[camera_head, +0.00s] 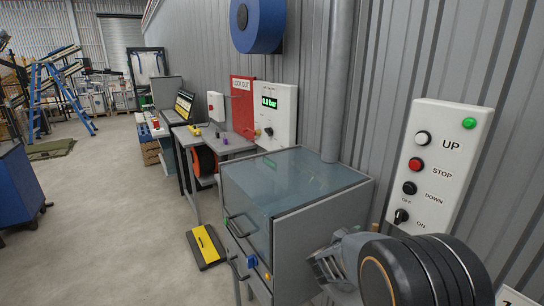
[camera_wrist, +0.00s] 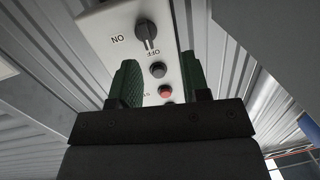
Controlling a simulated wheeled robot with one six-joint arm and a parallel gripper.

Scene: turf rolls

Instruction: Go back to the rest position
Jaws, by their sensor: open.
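My gripper (camera_wrist: 160,82) is open, its two green-padded fingers apart with nothing held between them. In the wrist view it faces the white control panel (camera_wrist: 100,25), which appears upside down. The panel's black rotary knob (camera_wrist: 147,33), marked ON and OFF, stands beyond the fingers, with a black button (camera_wrist: 158,69) and a red button (camera_wrist: 165,91) seen between them. In the head view the panel (camera_head: 440,150) hangs on the right wall; my wrist (camera_head: 420,272) is below it, and the fingertips are hard to make out. The green lamp (camera_head: 469,123) looks lit.
A grey cabinet with a glass top (camera_head: 290,180) stands close left of my arm. A yellow-and-black step (camera_head: 206,246) lies on the floor. Workbenches line the wall; a blue cart (camera_head: 18,195) is at left. The middle floor is clear.

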